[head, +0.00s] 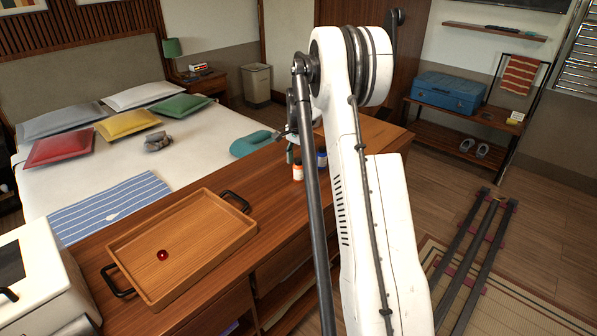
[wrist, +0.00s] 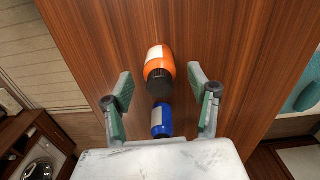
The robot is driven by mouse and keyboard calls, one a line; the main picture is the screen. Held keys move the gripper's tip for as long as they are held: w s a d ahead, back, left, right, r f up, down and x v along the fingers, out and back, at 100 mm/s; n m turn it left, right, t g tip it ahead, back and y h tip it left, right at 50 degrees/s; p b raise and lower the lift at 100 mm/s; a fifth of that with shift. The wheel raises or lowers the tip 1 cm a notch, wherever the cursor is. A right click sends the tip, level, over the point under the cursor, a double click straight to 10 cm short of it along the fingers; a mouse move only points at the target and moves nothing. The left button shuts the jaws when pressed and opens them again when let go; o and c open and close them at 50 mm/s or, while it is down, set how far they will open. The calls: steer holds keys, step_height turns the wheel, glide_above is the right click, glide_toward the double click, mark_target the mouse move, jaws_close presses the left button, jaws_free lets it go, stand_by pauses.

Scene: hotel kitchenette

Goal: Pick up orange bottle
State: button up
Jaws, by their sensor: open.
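The orange bottle (head: 298,171) stands on the wooden counter, partly beside my arm in the head view. In the wrist view the orange bottle (wrist: 159,66) has a dark cap and a white label, and lies between and just beyond the fingertips of my gripper (wrist: 161,85). A blue bottle (wrist: 161,120) with a white label sits nearer the palm, between the fingers. The blue bottle (head: 322,159) also shows beside my arm in the head view. My gripper is open, with a finger on either side, and holds nothing. In the head view my arm hides much of it.
A wooden tray (head: 213,212) with black handles holds a small red ball (head: 162,255) at the counter's left part. A white appliance (head: 36,272) stands at the far left. The bed (head: 200,148) lies behind the counter. Counter space between tray and bottles is clear.

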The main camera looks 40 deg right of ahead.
mark_target(299, 169)
step_height(299, 169, down, 4)
steer(key=shift+r, duration=0.2)
steer(key=shift+c, duration=0.3)
steer(key=c, duration=1.2)
steer(key=shift+o, duration=0.2)
steer(key=shift+r, duration=0.15)
